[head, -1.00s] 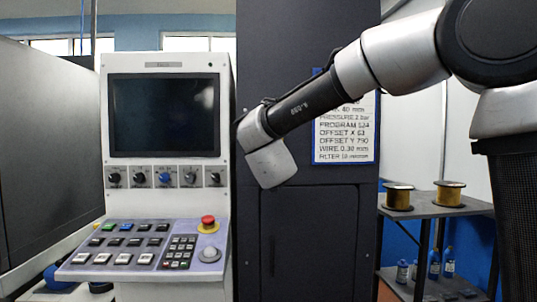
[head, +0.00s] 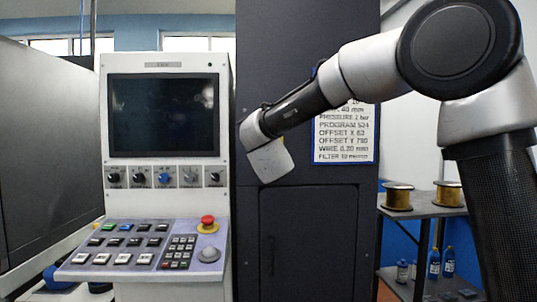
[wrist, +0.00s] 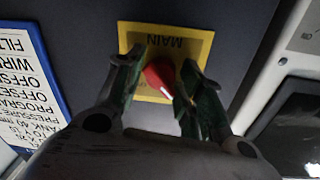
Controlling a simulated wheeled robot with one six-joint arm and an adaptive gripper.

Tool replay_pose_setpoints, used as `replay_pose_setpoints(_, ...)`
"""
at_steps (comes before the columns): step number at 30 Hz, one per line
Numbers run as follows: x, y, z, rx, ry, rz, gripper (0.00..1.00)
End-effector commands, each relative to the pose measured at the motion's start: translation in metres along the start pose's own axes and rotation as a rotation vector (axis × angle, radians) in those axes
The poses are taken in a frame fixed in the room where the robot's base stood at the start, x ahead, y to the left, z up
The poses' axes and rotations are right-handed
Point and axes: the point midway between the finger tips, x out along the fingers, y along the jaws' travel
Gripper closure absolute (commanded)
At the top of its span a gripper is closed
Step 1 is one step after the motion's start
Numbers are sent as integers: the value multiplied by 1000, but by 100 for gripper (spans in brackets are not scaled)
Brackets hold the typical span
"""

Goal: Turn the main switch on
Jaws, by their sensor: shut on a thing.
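The main switch is a red knob (wrist: 158,74) on a yellow plate (wrist: 184,45) marked MAIN, which shows upside down in the wrist view. A white mark shows on the knob, toward the lower right of the picture. My gripper (wrist: 157,76) has one finger on each side of the knob and is shut on it. In the head view my wrist is up against the dark cabinet (head: 315,230), and it hides my fingers and the knob.
A white control console (head: 167,65) with a screen, small knobs and buttons stands left of the cabinet. A blue-framed text sign (head: 345,135) hangs right of my wrist. A grey shelf (head: 425,211) with two wire spools is at the right.

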Motion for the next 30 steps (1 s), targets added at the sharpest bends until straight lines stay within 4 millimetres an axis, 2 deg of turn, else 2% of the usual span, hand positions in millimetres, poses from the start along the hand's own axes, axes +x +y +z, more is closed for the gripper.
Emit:
replay_pose_setpoints(11,0,-1,-1,111,-6,-1,86)
replay_pose_setpoints(30,0,-1,-3,687,-43,4,86)
